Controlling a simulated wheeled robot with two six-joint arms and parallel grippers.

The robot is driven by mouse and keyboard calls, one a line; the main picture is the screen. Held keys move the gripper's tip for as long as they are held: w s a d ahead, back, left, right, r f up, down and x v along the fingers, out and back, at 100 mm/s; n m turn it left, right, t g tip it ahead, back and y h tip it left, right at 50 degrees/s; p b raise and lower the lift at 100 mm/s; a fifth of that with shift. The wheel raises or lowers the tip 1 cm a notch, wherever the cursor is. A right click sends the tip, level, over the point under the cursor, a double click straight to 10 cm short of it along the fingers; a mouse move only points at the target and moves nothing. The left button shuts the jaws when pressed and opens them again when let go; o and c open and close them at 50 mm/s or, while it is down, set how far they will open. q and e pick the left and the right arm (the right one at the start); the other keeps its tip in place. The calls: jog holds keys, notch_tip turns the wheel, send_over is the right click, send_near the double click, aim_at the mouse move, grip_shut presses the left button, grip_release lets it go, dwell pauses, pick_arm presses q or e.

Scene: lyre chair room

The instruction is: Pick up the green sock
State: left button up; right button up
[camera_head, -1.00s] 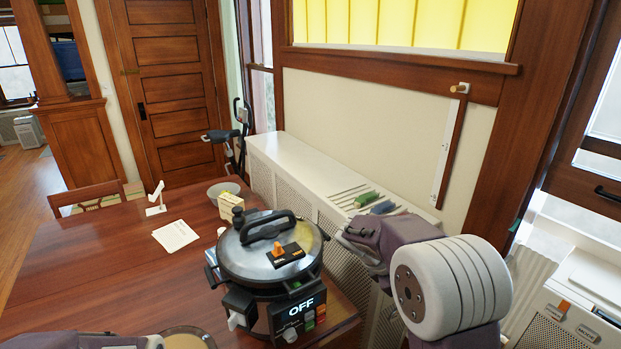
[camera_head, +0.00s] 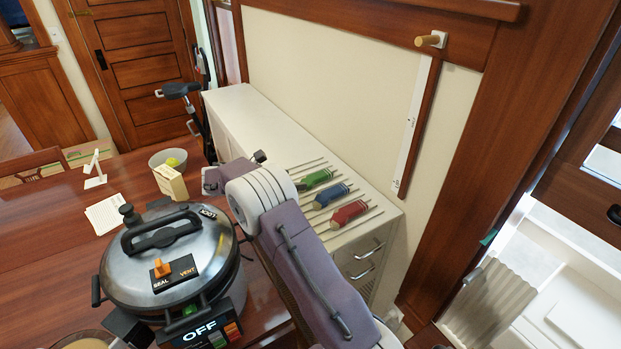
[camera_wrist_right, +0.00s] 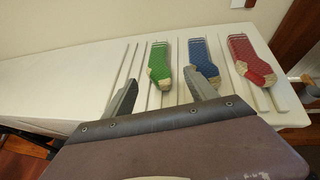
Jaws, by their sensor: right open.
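The green sock (camera_head: 317,178) lies on the slatted end of a long white cabinet top, left of a blue sock (camera_head: 331,195). In the right wrist view the green sock (camera_wrist_right: 159,63) lies just beyond my right gripper (camera_wrist_right: 162,88). This gripper is open and empty, its two fingers apart, with the sock's lower end showing between their tips. In the head view my right arm reaches over the cabinet's near side, and its wrist mostly hides the fingers. My left gripper is not in view.
A red sock (camera_head: 348,213) lies right of the blue one. Thin raised slats (camera_wrist_right: 182,75) run between the socks. A pressure cooker (camera_head: 170,262) stands on the wooden table close to my right arm. A wall with a peg (camera_head: 430,40) rises behind the cabinet (camera_head: 245,112).

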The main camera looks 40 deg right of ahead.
aim_at(314, 178)
jog(key=x, duration=0.5)
jog(key=shift+d, duration=0.15)
jog(key=p+x, duration=0.1)
jog(key=x, duration=0.4)
jog(key=shift+w+d+r, duration=0.1)
jog(key=shift+w+r, duration=0.05)
jog(key=shift+a+r, duration=0.15)
jog(key=shift+a, duration=0.05)
jog(key=c, duration=1.2)
